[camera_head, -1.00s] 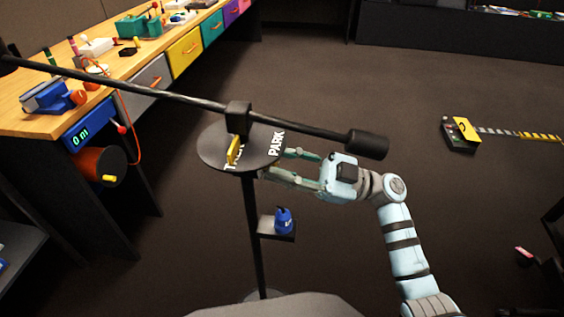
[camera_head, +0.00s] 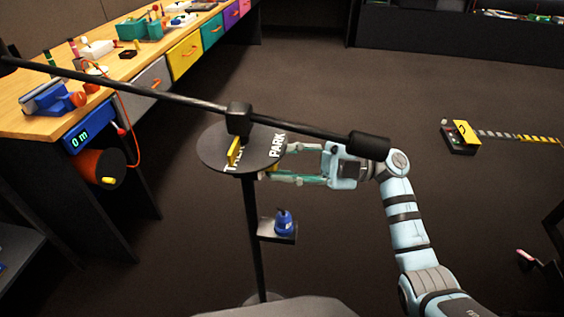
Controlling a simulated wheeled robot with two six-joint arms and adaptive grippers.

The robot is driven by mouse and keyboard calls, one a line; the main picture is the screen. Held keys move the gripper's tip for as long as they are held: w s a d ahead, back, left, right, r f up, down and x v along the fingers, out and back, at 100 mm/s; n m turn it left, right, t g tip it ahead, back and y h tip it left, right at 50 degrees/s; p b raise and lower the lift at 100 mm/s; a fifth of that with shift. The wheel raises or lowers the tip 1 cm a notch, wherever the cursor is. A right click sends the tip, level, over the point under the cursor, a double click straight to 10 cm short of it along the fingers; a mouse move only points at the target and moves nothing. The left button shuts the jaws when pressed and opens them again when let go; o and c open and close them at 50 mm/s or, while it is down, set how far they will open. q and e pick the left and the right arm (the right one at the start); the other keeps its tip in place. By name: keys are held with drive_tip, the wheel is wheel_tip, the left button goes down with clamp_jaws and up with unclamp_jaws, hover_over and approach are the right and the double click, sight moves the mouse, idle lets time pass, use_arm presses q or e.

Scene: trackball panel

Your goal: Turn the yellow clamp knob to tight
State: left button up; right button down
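A round dark disc (camera_head: 210,158) on a thin stand carries white lettering, "PARK" and a second word partly hidden. A yellow upright piece (camera_head: 234,151) stands on the disc; I cannot tell if it is the clamp knob. A small yellow patch (camera_head: 274,168) shows at the disc's right edge, near my fingertips, mostly hidden. My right gripper (camera_head: 279,163) is at the disc's right edge, its two fingers apart and pointing left. Whether it touches anything there is unclear. My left gripper is out of view.
A long black bar (camera_head: 195,101) with a thick end crosses above the disc. A wooden workbench (camera_head: 35,118) with coloured drawers stands at the left. The floor right of the stand is mostly clear.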

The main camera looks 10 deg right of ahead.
drive_tip(key=shift+n, duration=0.3)
drive_tip(key=c, duration=1.2)
unclamp_jaws()
drive_tip(key=shift+c, duration=0.2)
drive_tip(key=v, duration=0.8)
drive_tip(key=shift+d, duration=0.1)
